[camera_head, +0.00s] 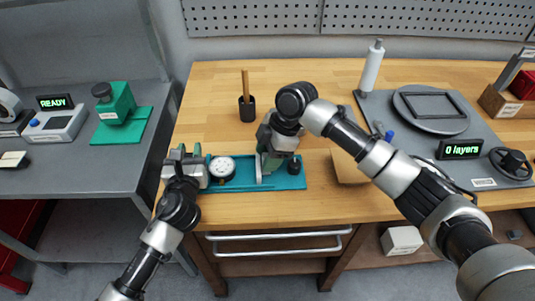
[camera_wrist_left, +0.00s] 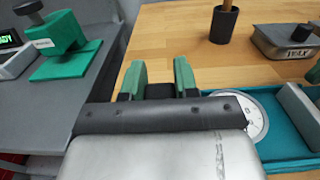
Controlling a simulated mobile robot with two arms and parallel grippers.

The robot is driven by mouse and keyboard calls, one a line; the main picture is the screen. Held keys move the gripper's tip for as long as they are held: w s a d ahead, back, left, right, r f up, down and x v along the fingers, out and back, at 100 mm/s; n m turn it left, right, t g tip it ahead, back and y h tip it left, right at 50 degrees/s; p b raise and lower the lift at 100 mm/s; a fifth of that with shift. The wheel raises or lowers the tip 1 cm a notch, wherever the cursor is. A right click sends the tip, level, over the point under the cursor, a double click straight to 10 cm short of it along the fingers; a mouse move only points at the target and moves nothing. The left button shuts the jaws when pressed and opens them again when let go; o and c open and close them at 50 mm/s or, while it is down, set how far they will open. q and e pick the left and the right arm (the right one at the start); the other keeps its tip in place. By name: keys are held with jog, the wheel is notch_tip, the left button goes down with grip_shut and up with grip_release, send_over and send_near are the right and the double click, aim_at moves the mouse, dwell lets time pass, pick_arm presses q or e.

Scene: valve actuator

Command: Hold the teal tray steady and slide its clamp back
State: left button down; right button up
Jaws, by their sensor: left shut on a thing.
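The teal tray (camera_head: 240,184) lies on the wooden bench, with a white round dial (camera_head: 222,167) near its left part. The dial and tray (camera_wrist_left: 285,143) also show in the left wrist view. My left gripper (camera_head: 184,153) is at the tray's left end; its green fingers (camera_wrist_left: 160,84) are on either side of a dark piece there. My right gripper (camera_head: 270,168) is low over the tray's middle right, beside a black knob (camera_head: 294,166). Its fingertips are hard to make out. A grey block (camera_wrist_left: 299,112) sits in the tray, perhaps the clamp; my right gripper largely covers that area in the head view.
A black cup with a wooden stick (camera_head: 247,109) stands behind the tray. A tin marked WAX (camera_wrist_left: 285,42) is behind it too. A tan block (camera_head: 348,167) lies to the right under my right arm. Grey side benches hold other equipment.

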pick_arm(q)
jog(key=shift+f, duration=0.15)
pick_arm(e)
jog(key=v, duration=1.2)
jog(key=shift+d, duration=0.1)
pick_arm(q)
jog(key=c, duration=0.8)
grip_release()
pick_arm(e)
jog(key=shift+f, duration=0.1)
